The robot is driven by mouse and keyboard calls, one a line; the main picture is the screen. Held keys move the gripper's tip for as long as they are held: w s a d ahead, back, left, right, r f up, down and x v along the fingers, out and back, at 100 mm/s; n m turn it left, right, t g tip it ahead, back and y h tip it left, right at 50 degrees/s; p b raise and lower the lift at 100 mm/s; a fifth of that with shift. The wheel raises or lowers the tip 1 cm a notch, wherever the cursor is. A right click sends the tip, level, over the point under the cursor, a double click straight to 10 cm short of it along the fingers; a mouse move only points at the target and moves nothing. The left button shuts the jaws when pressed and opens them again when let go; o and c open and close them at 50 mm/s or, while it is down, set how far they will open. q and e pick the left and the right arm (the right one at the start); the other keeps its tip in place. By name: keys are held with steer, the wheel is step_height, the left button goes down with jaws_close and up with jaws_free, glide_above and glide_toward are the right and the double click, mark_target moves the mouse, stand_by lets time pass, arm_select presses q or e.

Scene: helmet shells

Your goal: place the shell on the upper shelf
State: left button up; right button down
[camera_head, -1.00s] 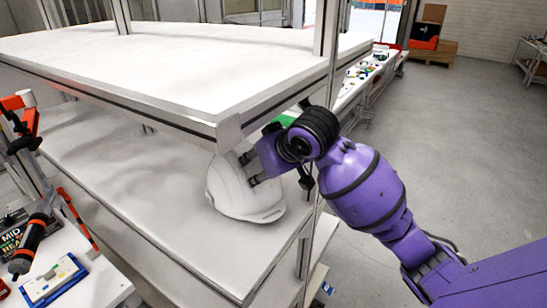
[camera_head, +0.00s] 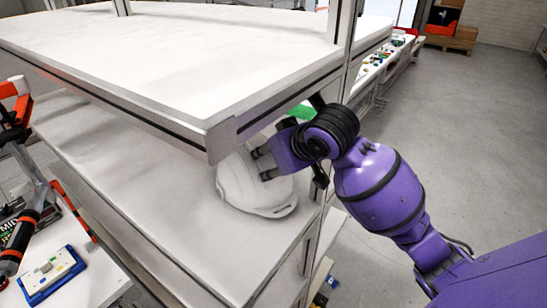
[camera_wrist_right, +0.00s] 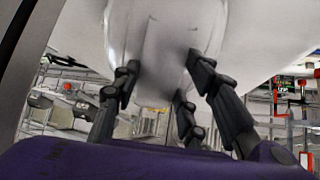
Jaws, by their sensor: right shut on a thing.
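The white helmet shell (camera_head: 250,188) is at the near right end of the rack, below the upper shelf (camera_head: 170,60) and over the lower shelf (camera_head: 120,165). The upper shelf's edge hides part of its top. I cannot tell whether it touches the lower shelf. My right gripper (camera_head: 268,163) is shut on the shell from the right side. In the right wrist view the shell (camera_wrist_right: 165,35) fills the top middle, with the dark fingers (camera_wrist_right: 165,85) against it. My left gripper is not in view.
The upper shelf's visible top is bare. A metal post (camera_head: 340,40) stands at the rack's right side, close to my right arm. A side table at the lower left holds a blue-and-white case (camera_head: 52,272) and an orange-black tool (camera_head: 20,240). Open floor (camera_head: 460,140) lies to the right.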

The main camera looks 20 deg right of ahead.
steer(key=shift+s, duration=0.2)
steer(key=c, duration=1.5)
jaws_free()
steer(key=shift+s, duration=0.1)
steer(key=o, duration=0.4)
steer(key=shift+f, duration=0.1)
steer(key=shift+v, duration=3.75)
